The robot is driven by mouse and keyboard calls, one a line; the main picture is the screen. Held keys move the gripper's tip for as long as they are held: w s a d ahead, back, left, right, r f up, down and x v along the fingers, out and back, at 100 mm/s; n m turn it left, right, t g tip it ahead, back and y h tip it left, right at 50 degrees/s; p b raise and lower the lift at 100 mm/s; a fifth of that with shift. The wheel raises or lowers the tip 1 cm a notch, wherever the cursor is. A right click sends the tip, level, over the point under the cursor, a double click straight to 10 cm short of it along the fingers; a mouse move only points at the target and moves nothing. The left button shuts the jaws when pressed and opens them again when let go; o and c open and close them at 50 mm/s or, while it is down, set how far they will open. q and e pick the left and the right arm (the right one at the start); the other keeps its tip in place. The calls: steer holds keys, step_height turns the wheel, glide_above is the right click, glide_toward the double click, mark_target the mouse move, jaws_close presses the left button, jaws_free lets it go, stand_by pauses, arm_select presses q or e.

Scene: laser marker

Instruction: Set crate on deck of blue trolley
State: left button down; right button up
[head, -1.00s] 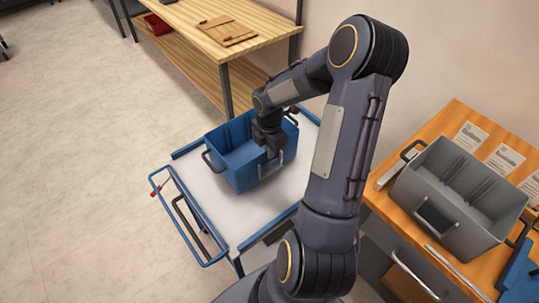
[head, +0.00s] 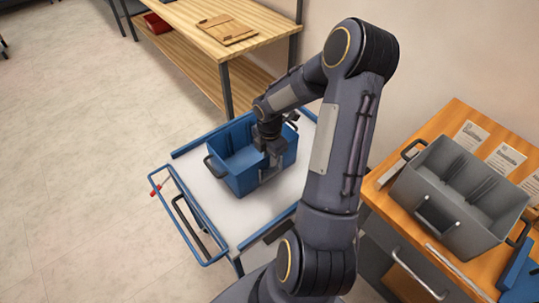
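A blue crate (head: 228,171) with dark handles sits on the white deck (head: 202,208) of the blue trolley (head: 182,222). My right gripper (head: 274,157) is at the crate's right part, pointing down over its near right wall. My forearm and wrist cover part of the crate, and the fingertips are too small and dark to tell whether they are open or touch the wall. My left gripper is not in view.
A grey crate (head: 458,190) stands on a wooden-topped cabinet (head: 385,203) at the right, with paper cards behind it. A wooden workbench (head: 262,42) with a board (head: 228,31) stands behind the trolley. The floor at left is clear.

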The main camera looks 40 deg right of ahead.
step_height(320, 180, up, 12)
steer(key=s+a+r+m+t, duration=0.2)
steer(key=s+a+r+m, duration=0.3)
steer(key=a+r+m, duration=0.4)
steer(key=s+a+m+t+y, duration=0.3)
steer(key=s+a+m, duration=0.6)
steer(key=a, duration=0.3)
steer(key=shift+s+m+t+y, duration=0.3)
steer(key=shift+s+y, duration=0.1)
steer(key=shift+s, duration=0.1)
steer(key=shift+d, duration=0.1)
